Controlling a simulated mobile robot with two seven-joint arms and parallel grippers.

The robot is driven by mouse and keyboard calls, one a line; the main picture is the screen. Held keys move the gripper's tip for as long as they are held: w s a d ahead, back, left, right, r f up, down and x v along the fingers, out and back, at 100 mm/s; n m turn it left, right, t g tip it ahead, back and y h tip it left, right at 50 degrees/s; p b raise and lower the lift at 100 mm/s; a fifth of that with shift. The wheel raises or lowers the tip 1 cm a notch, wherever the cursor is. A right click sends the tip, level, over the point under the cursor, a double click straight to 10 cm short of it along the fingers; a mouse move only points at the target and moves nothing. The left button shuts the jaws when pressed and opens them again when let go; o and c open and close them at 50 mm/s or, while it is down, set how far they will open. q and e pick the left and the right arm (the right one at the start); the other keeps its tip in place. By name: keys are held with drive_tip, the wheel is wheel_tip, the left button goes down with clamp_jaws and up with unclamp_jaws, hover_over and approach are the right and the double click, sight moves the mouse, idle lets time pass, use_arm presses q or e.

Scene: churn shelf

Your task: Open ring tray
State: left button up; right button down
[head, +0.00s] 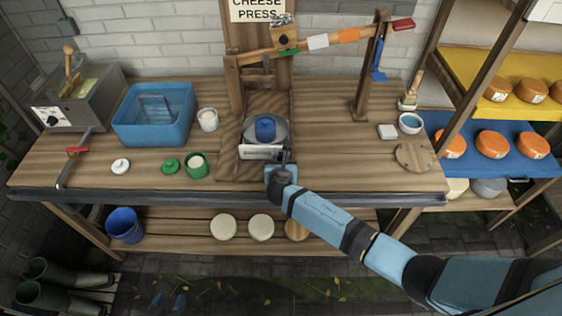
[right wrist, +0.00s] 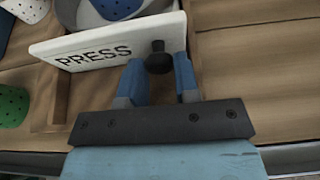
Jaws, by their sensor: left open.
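The ring tray has a white front (head: 262,152) lettered "PRESS", set low in the wooden cheese press. A blue pot (head: 265,128) stands in a grey round dish behind that front. In the right wrist view the white front (right wrist: 105,42) carries a black knob (right wrist: 158,58). My right gripper (head: 281,165) is at the tray front.
A green cup (head: 196,166) and white jar (head: 208,119) stand left of the press, near a blue basin (head: 153,113). A press lever (head: 320,41) spans above. A round board (head: 414,157) lies at right. The bench front beside the tray is clear.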

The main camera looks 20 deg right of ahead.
drive_tip(key=c, duration=1.1)
unclamp_jaws()
drive_tip(key=shift+c, duration=0.2)
drive_tip(key=v, duration=1.3)
drive_tip(key=shift+s+r, duration=0.2)
drive_tip(key=shift+s, duration=0.2)
